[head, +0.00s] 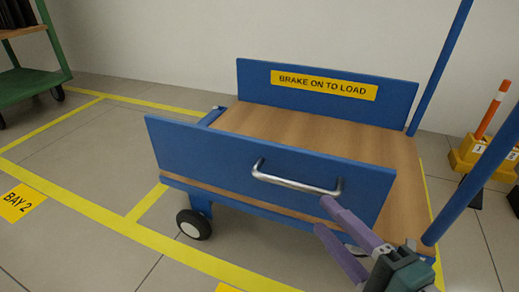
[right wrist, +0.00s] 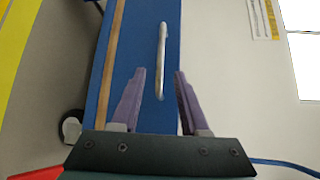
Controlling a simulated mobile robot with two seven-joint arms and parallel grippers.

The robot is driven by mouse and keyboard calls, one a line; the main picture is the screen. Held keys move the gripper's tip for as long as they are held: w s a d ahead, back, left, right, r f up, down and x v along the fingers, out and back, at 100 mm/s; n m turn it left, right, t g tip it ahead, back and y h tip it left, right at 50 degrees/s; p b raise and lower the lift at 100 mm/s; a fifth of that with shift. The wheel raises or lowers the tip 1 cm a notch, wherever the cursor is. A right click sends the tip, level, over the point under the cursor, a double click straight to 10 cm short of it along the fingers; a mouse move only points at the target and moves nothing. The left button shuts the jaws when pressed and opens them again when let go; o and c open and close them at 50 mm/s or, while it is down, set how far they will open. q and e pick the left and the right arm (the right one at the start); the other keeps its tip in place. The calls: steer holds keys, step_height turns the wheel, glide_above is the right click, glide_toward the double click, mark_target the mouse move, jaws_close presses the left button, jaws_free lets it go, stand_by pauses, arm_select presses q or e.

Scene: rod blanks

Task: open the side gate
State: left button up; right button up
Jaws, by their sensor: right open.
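The side gate (head: 225,160) is a blue panel standing upright along the near side of a cart with a wooden deck (head: 300,130). A silver bar handle (head: 290,184) is fixed to its outer face. My right gripper (head: 322,214) is open and empty, with its purple fingers near the handle's right end. In the right wrist view the handle (right wrist: 162,50) lies ahead, its near end in line with the gap between the fingers (right wrist: 160,80). I cannot tell whether they touch it. My left gripper is not in view.
A far blue panel (head: 330,86) bears a yellow "BRAKE ON TO LOAD" label. Blue posts (head: 440,65) rise at the cart's right end. A green rack (head: 30,85) stands far left, yellow blocks (head: 478,160) at right. The floor left of the cart is clear.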

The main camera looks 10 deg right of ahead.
mark_target(299, 188)
steer(key=b+x, duration=0.5)
steer(key=x, duration=0.4)
steer(key=shift+w+b, duration=0.3)
steer(key=shift+b, duration=0.1)
jaws_close()
steer(key=shift+r, duration=0.1)
stand_by(0.8)
